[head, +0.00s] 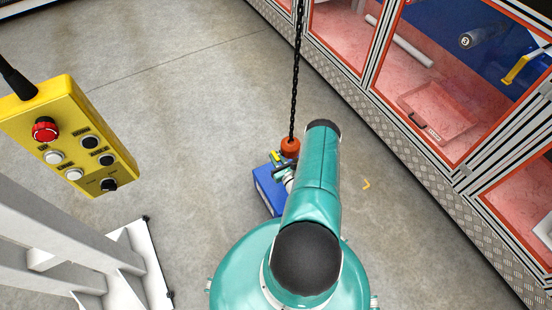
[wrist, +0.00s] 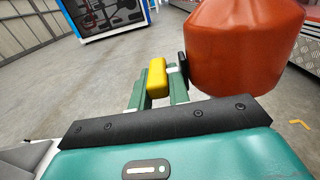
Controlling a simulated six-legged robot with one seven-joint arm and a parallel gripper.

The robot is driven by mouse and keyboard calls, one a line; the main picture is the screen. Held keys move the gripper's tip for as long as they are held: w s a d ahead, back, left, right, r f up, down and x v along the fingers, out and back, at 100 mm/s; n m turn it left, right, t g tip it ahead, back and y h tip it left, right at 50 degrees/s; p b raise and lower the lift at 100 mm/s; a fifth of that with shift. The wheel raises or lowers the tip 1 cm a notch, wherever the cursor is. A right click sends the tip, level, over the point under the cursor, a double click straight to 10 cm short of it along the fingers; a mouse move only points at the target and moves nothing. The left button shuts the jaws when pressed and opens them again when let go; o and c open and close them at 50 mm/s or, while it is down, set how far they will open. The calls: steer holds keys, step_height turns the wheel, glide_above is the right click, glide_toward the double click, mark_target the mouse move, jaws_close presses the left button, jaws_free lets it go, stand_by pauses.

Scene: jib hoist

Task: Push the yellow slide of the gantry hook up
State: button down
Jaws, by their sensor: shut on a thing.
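The gantry hook's orange block (head: 290,147) hangs on a black chain in the head view, just beyond my arm. In the wrist view the orange block (wrist: 246,45) fills the upper right. The yellow slide (wrist: 157,78) sticks out to the left of the block, with a dark piece between them. My gripper (wrist: 158,92) has its green fingers on either side of the yellow slide and is shut on it. In the head view the slide (head: 275,156) is a small yellow spot beside the block. The hook's lower part is hidden.
A yellow pendant box (head: 72,135) with a red button hangs at the left. A white steel frame (head: 150,265) stands at the lower left. A blue box (head: 268,188) is below the hook. Glazed red-framed enclosures (head: 440,130) line the right.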

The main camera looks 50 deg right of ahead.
mark_target(277, 157)
steer(key=shift+d+r, duration=0.1)
steer(key=shift+r, duration=1.55)
steer(key=c, duration=1.6)
jaws_free()
steer(key=shift+s+f, duration=0.1)
steer(key=shift+s, duration=0.2)
steer(key=v, duration=1.3)
steer(key=shift+s, duration=0.1)
